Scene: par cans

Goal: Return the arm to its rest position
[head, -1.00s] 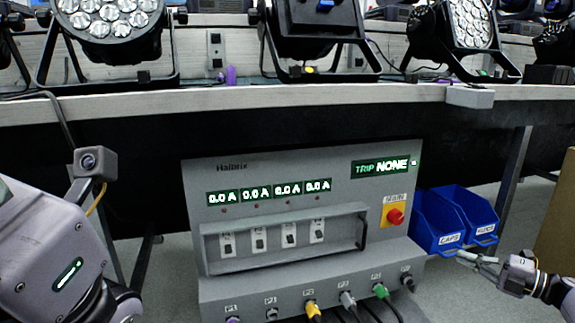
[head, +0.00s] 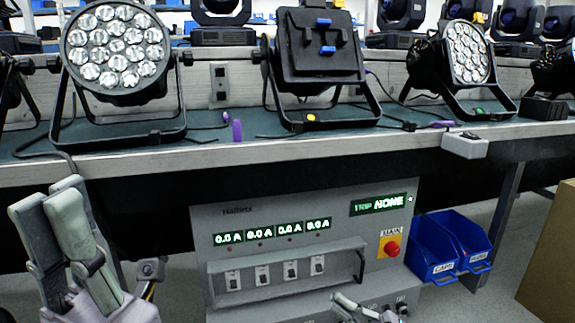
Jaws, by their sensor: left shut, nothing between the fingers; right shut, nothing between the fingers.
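My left gripper (head: 62,222) is at the lower left in the head view, pointing up in front of the bench's front edge. Its fingers are shut with nothing between them. My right gripper (head: 350,303) is at the bottom, in front of the lower part of the grey power box (head: 290,200). It is shut and empty, and its arm is mostly below the picture. The box's display reads TRIP NONE and its four meters appear to read 0.0 A.
Par cans stand on the bench (head: 300,143), including one with a lit-facing lens (head: 118,50) and one seen from behind (head: 320,50). A red main switch (head: 392,249) is on the box. Blue bins (head: 432,265) hang at its right. A cardboard panel (head: 550,255) stands far right.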

